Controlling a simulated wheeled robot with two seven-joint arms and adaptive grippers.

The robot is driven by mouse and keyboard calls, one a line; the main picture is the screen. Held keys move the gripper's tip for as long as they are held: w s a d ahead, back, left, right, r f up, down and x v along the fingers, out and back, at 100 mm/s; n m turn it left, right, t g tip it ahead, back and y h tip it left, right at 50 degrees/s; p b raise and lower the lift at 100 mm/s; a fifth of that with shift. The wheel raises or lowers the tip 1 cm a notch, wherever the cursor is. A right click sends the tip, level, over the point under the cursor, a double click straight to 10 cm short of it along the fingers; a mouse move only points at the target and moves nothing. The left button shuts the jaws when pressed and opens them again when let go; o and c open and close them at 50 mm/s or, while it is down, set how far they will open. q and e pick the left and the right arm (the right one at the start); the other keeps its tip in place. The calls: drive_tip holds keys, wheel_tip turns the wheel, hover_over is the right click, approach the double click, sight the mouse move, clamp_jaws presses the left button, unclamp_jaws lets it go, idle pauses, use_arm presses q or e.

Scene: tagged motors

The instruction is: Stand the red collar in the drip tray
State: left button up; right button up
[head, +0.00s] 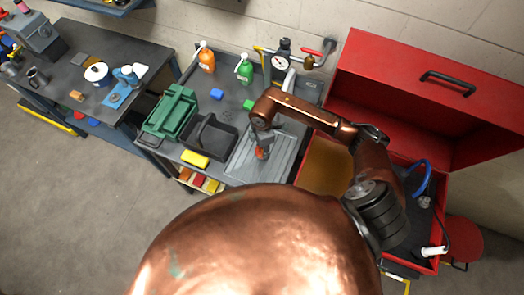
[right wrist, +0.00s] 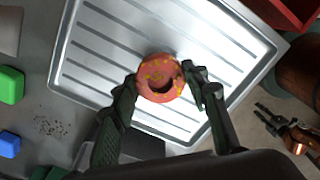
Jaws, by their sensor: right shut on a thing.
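The red collar (right wrist: 161,78), a short orange-red ring with yellow specks and a dark hole, is between the fingers of my right gripper (right wrist: 163,84). It also shows small below the right gripper (head: 262,150) in the head view (head: 260,154). The right gripper is shut on it, one finger on each side. The grey ribbed drip tray (right wrist: 100,52) lies behind and below the collar; in the head view it is on the bench (head: 278,163). I cannot tell whether the collar touches the tray. My left gripper (right wrist: 267,119) shows small at the right of the wrist view, its fingers apart.
Left of the tray are a black open bin (head: 211,136), a green crate (head: 172,112), a yellow block (head: 195,159) and a blue block (head: 217,94). A red toolbox (head: 430,80) with its lid up stands close on the right. Bottles and a gauge stand behind.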

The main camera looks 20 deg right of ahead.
sight(262, 149)
drive_tip(key=shift+w+f, duration=0.2)
drive_tip(key=shift+f, duration=0.05)
wheel_tip(262, 149, down, 3)
drive_tip(key=shift+r+p, duration=0.1)
drive_tip(key=shift+p, duration=0.5)
drive_tip(key=shift+f, duration=0.2)
drive_tip(key=shift+f, duration=0.1)
drive_tip(key=o, duration=1.5)
drive_tip(key=shift+c, duration=0.2)
drive_tip(key=shift+r, duration=0.3)
wheel_tip(262, 149, up, 12)
drive_tip(key=shift+f+b, duration=0.15)
drive_tip(key=shift+b, duration=0.95)
